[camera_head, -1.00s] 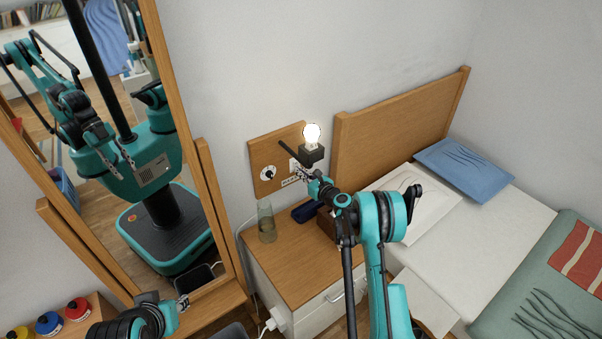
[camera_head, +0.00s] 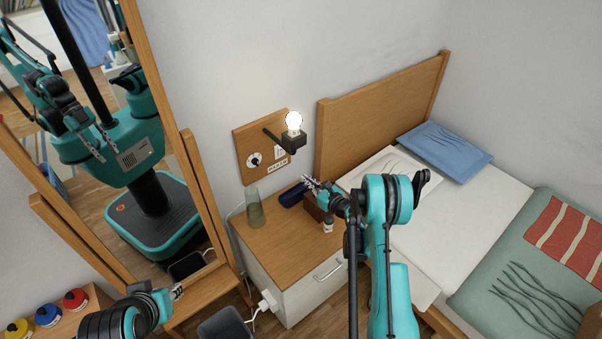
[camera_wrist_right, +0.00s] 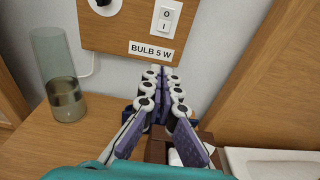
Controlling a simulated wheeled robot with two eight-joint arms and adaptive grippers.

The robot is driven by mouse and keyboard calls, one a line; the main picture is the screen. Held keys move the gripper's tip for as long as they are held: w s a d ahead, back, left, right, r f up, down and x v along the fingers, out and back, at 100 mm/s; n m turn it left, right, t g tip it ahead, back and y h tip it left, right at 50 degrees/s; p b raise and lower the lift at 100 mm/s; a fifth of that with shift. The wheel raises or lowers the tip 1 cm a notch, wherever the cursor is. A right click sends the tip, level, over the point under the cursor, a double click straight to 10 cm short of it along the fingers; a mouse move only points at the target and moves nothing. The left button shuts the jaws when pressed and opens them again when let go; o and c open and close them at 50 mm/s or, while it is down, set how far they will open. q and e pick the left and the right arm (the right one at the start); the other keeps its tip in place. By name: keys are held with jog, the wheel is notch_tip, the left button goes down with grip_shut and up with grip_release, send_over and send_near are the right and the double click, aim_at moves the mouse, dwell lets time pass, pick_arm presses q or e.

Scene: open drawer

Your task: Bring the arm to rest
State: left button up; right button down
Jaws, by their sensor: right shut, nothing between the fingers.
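My right arm reaches up from the bottom of the head view. Its gripper (camera_head: 310,183) is shut and empty, above the back of the nightstand (camera_head: 275,245) and below the wall panel. In the right wrist view the closed fingers (camera_wrist_right: 163,78) point at the wooden panel (camera_wrist_right: 120,25), just under its "BULB 5 W" label (camera_wrist_right: 150,50). The rocker switch (camera_wrist_right: 166,18) is above the fingertips, apart from them. The bulb (camera_head: 293,121) on the black wall lamp is lit. My left gripper (camera_head: 177,292) is small at the lower left; its jaws are unclear.
A glass vase (camera_head: 254,208) stands on the nightstand. A dark blue object (camera_head: 292,195) and a brown box (camera_head: 315,208) lie near my right gripper. The nightstand drawer (camera_head: 318,285) looks closed. A bed (camera_head: 470,205) is at right, a mirror (camera_head: 205,210) at left.

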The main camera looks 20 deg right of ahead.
jog(key=shift+s, duration=0.2)
jog(key=shift+r, duration=0.1)
jog(key=s+a+r+n+g, duration=0.3)
jog(key=s+a+r+n, duration=0.25)
jog(key=r+n, duration=0.3)
jog(key=s+a+r+n+g, duration=0.2)
jog(key=s+a+r+n, duration=0.35)
jog(key=r+n, duration=0.3)
jog(key=s+d+r+n+g+h, duration=0.1)
jog(key=s+n+g+h, duration=0.2)
jog(key=s+n, duration=1.2)
jog(key=shift+s+d+r+g+h, duration=0.3)
jog(key=shift+s+h, duration=1)
jog(key=shift+s, duration=4.8)
